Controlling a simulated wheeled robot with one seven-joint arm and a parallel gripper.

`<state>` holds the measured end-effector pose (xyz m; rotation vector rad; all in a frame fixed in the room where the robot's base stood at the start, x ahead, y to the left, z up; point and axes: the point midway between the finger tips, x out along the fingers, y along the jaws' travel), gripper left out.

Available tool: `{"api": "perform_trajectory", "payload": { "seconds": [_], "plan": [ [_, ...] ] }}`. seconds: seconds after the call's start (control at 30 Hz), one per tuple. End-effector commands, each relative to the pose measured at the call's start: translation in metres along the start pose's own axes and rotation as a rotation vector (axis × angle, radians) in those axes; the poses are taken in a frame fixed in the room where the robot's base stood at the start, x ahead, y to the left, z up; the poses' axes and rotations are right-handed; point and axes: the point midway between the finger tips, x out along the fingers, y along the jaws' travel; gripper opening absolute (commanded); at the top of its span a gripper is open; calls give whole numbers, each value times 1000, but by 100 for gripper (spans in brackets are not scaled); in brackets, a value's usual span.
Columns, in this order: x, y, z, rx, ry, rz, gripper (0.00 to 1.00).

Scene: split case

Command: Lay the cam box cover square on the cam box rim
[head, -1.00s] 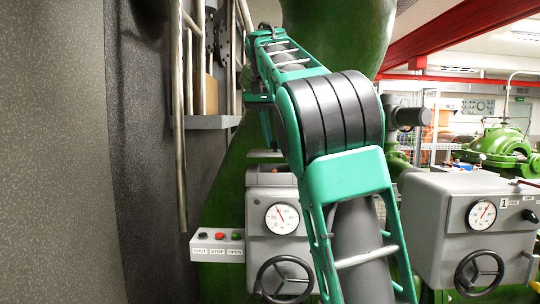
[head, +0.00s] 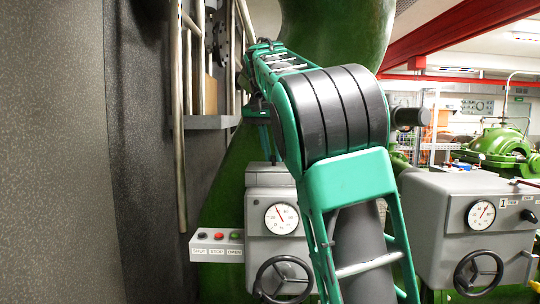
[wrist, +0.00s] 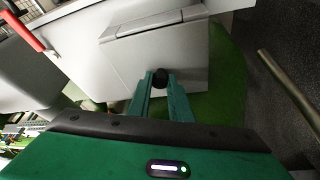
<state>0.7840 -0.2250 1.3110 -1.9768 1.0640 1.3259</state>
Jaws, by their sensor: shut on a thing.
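In the wrist view, my gripper (wrist: 160,92) is shut on a small black knob (wrist: 160,78). The knob stands on a flat grey plate, which looks like the cam box cover (wrist: 180,55). In the head view, my gripper (head: 271,150) hangs low over the grey cam box (head: 262,248), which has a gauge and a handwheel. My arm hides part of the box's right side. The cover is hard to tell from the box top there. I cannot tell whether it touches the rim or lies square on it.
A second grey box (head: 440,215) with a gauge and handwheel stands to the right. A push-button panel (head: 217,245) sits left of the cam box. Pale vertical pipes (head: 180,120) and a grey shelf (head: 210,122) lie left of my arm.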

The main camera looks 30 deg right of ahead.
Motion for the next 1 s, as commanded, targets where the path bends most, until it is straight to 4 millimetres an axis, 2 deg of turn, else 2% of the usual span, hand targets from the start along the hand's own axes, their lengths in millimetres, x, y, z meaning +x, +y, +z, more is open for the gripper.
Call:
{"api": "perform_trajectory", "payload": {
  "seconds": [0.03, 0.1, 0.47, 0.67, 1.0],
  "plan": [
    [0, 0, 0, -1, 0, 0, 26],
    [0, 0, 0, -1, 0, 0, 37],
    [-2, 0, -1, 0, 1, 0, 37],
    [-30, 0, -1, -1, 3, -2, 37],
    [-96, 1, -1, 1, 4, 0, 37]
  ]
}}
